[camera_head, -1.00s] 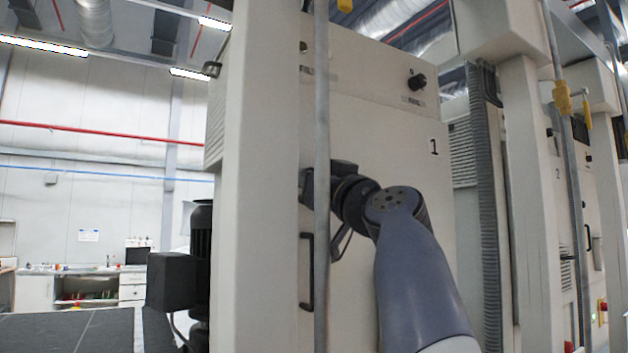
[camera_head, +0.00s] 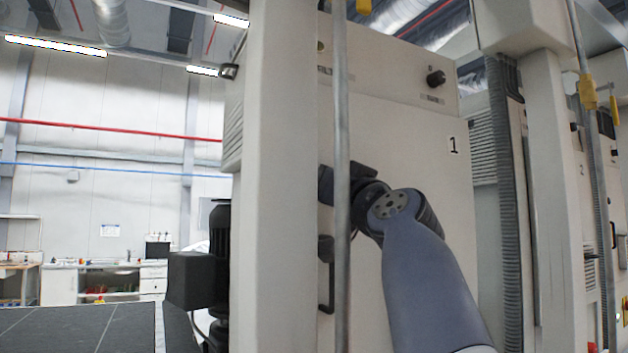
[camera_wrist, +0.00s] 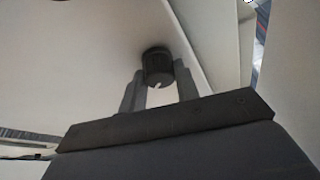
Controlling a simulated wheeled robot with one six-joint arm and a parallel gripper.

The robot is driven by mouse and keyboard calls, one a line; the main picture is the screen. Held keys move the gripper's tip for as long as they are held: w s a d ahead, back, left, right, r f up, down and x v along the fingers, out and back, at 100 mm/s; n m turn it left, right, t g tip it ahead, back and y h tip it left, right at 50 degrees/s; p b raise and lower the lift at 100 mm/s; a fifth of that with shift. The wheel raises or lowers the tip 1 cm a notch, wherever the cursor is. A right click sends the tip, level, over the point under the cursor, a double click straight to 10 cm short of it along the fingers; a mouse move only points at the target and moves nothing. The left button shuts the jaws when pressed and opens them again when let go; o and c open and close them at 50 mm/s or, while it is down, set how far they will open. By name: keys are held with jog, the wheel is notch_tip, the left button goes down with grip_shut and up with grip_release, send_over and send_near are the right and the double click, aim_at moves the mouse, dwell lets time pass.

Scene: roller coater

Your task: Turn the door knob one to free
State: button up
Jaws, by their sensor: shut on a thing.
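The black round door knob (camera_wrist: 157,66) with a white pointer mark shows in the wrist view, on the pale door panel. My gripper (camera_wrist: 158,78) has its two grey fingers on either side of the knob and is shut on it. The white mark faces down toward the gripper's palm. In the head view my gripper (camera_head: 326,185) is at the left part of the door marked 1 (camera_head: 415,135). There the knob is hidden behind the gripper and a metal pole.
A dark door handle (camera_head: 327,285) is below the gripper. A vertical metal pole (camera_head: 342,120) and a pale post (camera_head: 270,200) stand in front of the door's left side. Another black knob (camera_head: 436,78) sits on the panel above. A black motor (camera_head: 220,250) stands at left.

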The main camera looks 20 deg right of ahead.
jog(key=o, duration=1)
jog(key=shift+s, duration=0.1)
jog(key=shift+b+v, duration=3.05)
jog(key=shift+v, duration=2.3)
